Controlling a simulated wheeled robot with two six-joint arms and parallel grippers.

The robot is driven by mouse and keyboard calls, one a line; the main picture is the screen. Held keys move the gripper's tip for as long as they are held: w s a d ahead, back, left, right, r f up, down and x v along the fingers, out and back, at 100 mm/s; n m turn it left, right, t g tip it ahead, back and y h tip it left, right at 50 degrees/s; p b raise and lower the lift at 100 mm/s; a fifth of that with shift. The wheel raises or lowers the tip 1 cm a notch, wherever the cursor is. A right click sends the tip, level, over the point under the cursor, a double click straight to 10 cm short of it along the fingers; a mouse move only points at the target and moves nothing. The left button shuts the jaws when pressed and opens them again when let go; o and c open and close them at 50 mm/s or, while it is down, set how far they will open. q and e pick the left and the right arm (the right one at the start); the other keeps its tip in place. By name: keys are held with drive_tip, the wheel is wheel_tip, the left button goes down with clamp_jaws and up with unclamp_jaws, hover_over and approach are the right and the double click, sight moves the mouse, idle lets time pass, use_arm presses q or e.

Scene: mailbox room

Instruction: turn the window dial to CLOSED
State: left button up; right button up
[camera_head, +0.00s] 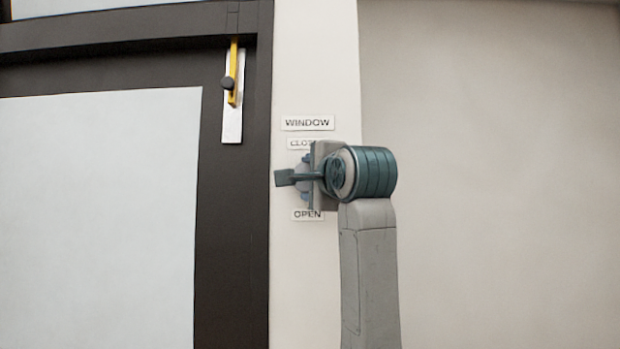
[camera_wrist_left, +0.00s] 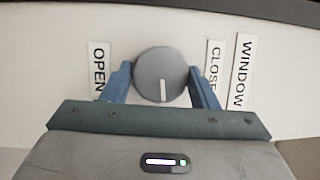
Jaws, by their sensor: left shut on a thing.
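The window dial (camera_wrist_left: 160,70) is a round grey knob on the pale wall, seen in the left wrist view. Its white mark points down in that view, toward my gripper's body, between the OPEN label (camera_wrist_left: 98,68) on the left and the CLOSED label (camera_wrist_left: 214,70) on the right. My left gripper (camera_wrist_left: 161,88) has one blue finger on each side of the dial and is shut on it. In the head view my left gripper (camera_head: 308,177) is at the wall between the labels and largely hides the dial. My right gripper is not in view.
A WINDOW sign (camera_head: 307,123) is above the CLOSED label. To the left is a dark window frame (camera_head: 230,230) with a yellow lever (camera_head: 233,65) on a white plate (camera_head: 232,128). The wall to the right (camera_head: 500,180) is bare.

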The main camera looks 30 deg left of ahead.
use_arm(q)
drive_tip(key=shift+s+a+r+n+g+h+b, duration=0.15)
drive_tip(key=shift+n+h+b, duration=1.05)
drive_tip(key=shift+n, duration=1.05)
drive_tip(key=shift+w+d+n+g+h+b, duration=0.1)
drive_tip(key=shift+n+h+b, duration=1.15)
drive_tip(key=shift+n, duration=0.95)
drive_tip(key=shift+s+a+r+n+g+h+b, duration=0.15)
drive_tip(key=shift+n+h+b, duration=0.7)
drive_tip(key=shift+n+b, duration=1.05)
drive_tip(key=shift+w+d+n+p, duration=0.1)
drive_tip(key=shift+n+p, duration=0.25)
drive_tip(key=shift+p, duration=0.1)
drive_tip(key=o, duration=1)
drive_tip(key=shift+c, duration=0.2)
